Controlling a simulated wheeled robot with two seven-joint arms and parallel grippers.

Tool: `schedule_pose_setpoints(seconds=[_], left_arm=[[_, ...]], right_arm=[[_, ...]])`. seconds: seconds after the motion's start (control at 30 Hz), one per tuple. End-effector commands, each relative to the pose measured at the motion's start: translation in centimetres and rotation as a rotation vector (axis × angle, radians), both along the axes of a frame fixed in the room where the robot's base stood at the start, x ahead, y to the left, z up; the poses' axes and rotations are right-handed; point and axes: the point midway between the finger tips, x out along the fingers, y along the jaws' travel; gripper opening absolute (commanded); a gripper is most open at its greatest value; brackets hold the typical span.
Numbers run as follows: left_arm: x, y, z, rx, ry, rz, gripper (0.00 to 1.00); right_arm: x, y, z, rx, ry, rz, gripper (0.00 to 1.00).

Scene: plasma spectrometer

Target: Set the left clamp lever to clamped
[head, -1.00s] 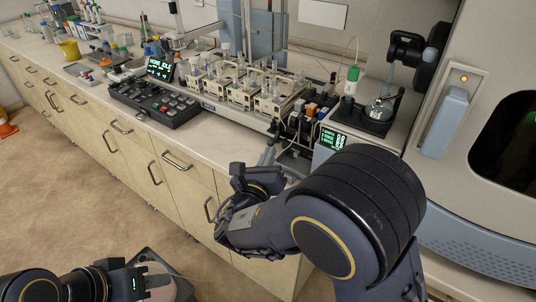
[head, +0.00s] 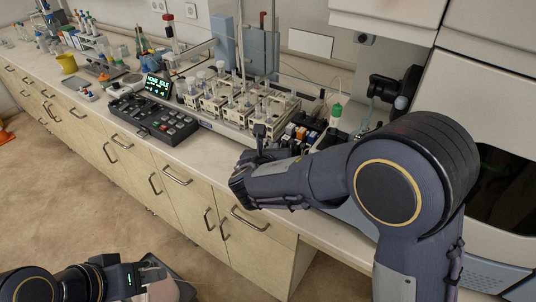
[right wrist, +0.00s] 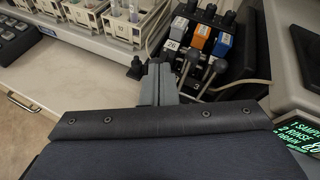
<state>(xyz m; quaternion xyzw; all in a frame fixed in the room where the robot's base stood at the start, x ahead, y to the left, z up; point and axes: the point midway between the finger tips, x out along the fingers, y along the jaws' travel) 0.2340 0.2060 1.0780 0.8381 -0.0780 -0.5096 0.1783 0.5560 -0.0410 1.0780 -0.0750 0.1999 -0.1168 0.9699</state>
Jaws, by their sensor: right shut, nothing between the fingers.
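The pump block carries blue and orange cassettes (right wrist: 203,40) and thin metal clamp levers with dark round ends in the right wrist view. The left clamp lever (right wrist: 187,62) leans at the pump's front left, and another lever (right wrist: 211,70) stands to its right. My right gripper (right wrist: 156,82) is shut and empty, its grey fingers just left of the left lever; I cannot tell if they touch it. In the head view the right gripper (head: 259,138) is at the bench's front edge by the pump (head: 301,131). My left gripper (head: 152,274) is low at left, its jaws unclear.
A rack of clear glassware (head: 232,98) stands left of the pump, with a black control box (head: 152,118) beyond it. A green-lit display (right wrist: 305,135) stands right of the pump. The front strip of bench (right wrist: 85,85) is bare.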

Motion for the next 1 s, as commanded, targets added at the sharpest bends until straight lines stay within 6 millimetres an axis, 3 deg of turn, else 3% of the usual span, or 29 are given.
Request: schedule_pose_setpoints(seconds=[0.13, 1.0], left_arm=[[0.0, 0.0, 0.0, 0.0, 0.0, 0.0, 0.36], [0.0, 0.0, 1.3, 0.0, 0.0, 0.0, 0.36]], right_arm=[[1.0, -0.8, 0.8, 0.001, -0.003, -0.003, 0.0], [0.9, -0.7, 2.3, -0.001, -0.002, -0.001, 0.0]])
